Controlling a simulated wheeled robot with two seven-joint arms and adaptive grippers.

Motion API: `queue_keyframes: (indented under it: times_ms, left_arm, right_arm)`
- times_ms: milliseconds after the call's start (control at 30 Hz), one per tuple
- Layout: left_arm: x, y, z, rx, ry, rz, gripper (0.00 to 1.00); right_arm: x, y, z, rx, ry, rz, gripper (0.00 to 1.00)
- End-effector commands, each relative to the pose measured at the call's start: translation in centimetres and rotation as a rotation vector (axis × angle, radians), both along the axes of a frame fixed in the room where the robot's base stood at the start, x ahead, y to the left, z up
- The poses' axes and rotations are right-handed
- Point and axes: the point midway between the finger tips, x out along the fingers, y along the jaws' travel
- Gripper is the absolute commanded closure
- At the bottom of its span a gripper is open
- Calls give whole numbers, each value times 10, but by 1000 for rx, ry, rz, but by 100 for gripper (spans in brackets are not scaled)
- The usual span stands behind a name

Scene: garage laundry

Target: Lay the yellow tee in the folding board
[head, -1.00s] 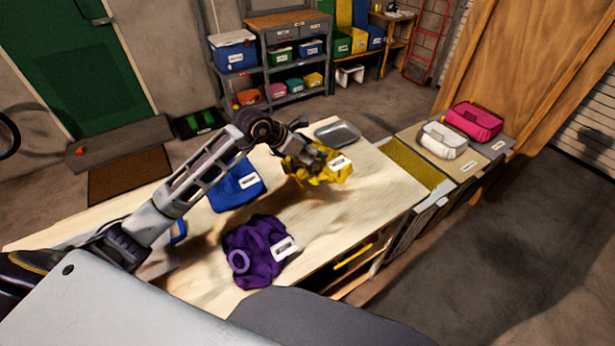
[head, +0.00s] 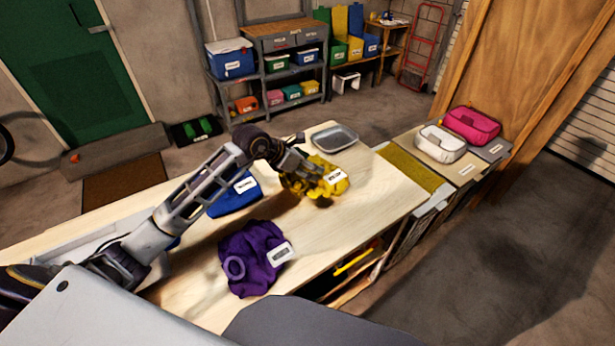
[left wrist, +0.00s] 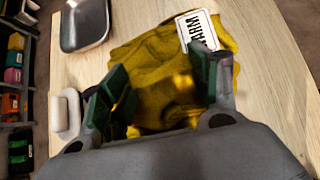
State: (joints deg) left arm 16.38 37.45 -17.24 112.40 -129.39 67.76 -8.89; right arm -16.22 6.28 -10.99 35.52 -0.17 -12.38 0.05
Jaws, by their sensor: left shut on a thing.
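The yellow tee (head: 328,184) is a crumpled bundle with a white label at the far part of the wooden table. My left gripper (head: 306,170) is shut on it from above. In the left wrist view the tee (left wrist: 165,75) shows between and beyond the green-padded fingers of the gripper (left wrist: 160,95). I cannot tell whether the tee rests on the table or hangs just above it. I cannot identify the folding board with certainty; a pale flat thing (head: 82,247) lies partly behind my left arm. My right gripper is not in view.
A purple garment (head: 252,260) and a blue folded cloth (head: 236,197) lie on the table (head: 345,228). A grey metal tray (head: 334,138) is just beyond the tee. White (head: 440,144) and pink (head: 472,125) bundles sit at the right. The table's near right part is clear.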

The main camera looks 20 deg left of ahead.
Motion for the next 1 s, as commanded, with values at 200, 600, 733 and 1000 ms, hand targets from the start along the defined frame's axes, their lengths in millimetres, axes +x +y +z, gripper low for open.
queue_keyframes:
  times_ms: [200, 600, 733, 1000]
  left_arm:
    - [0, 0, -23, -2, 1, 1, 85]
    - [0, 0, -46, -1, -2, 0, 85]
    - [0, 0, -45, -1, -1, 0, 85]
    - [0, 0, -47, -1, -1, 0, 85]
  right_arm:
    - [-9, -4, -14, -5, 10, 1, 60]
    - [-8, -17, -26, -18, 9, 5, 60]
    - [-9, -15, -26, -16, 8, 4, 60]
    - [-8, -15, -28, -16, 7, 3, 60]
